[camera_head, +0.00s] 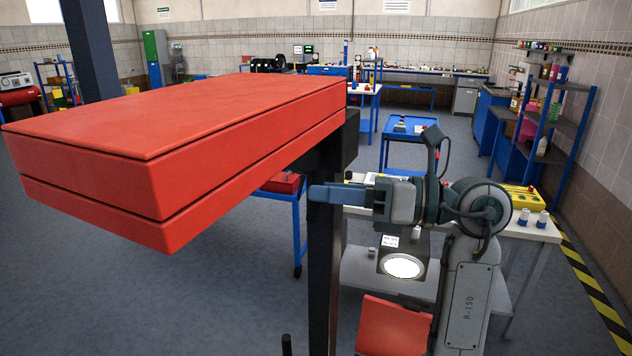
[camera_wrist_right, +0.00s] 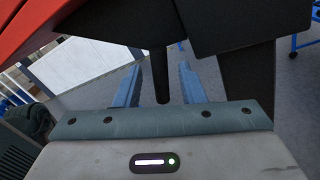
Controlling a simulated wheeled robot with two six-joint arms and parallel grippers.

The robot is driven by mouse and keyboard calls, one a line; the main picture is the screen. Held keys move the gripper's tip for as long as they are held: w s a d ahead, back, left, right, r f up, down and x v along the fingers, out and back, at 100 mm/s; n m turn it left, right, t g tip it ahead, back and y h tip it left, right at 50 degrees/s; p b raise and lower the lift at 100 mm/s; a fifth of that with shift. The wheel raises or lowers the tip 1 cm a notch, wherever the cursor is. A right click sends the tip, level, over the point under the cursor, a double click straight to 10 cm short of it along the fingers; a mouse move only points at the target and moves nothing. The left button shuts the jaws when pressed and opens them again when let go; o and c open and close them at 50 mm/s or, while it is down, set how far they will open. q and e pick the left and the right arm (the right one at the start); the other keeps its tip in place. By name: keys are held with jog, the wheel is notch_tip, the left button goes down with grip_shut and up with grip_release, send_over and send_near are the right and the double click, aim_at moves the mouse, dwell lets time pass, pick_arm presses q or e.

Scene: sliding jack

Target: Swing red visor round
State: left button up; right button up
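The red visor (camera_head: 160,120) is a large, thick, two-layer red slab, held up at the left and middle of the head view. A dark post (camera_head: 323,270) stands below its right end. A red edge, likely the visor's, shows at the top left of the right wrist view (camera_wrist_right: 40,18). My right gripper (camera_head: 318,194) is beside the post, under the visor's right end. In the wrist view its blue fingers (camera_wrist_right: 160,72) are apart, with a black rod (camera_wrist_right: 160,75) showing between them. Gaps show on both sides of the rod. My left gripper is not in view.
A white workbench (camera_head: 525,228) stands behind my right arm, with a yellow box (camera_head: 523,197) on it. A blue cart (camera_head: 410,130) is farther back. Blue shelving (camera_head: 560,120) stands along the right wall. Open grey floor (camera_head: 120,290) lies at the left.

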jog(key=shift+x, duration=1.25)
grip_shut()
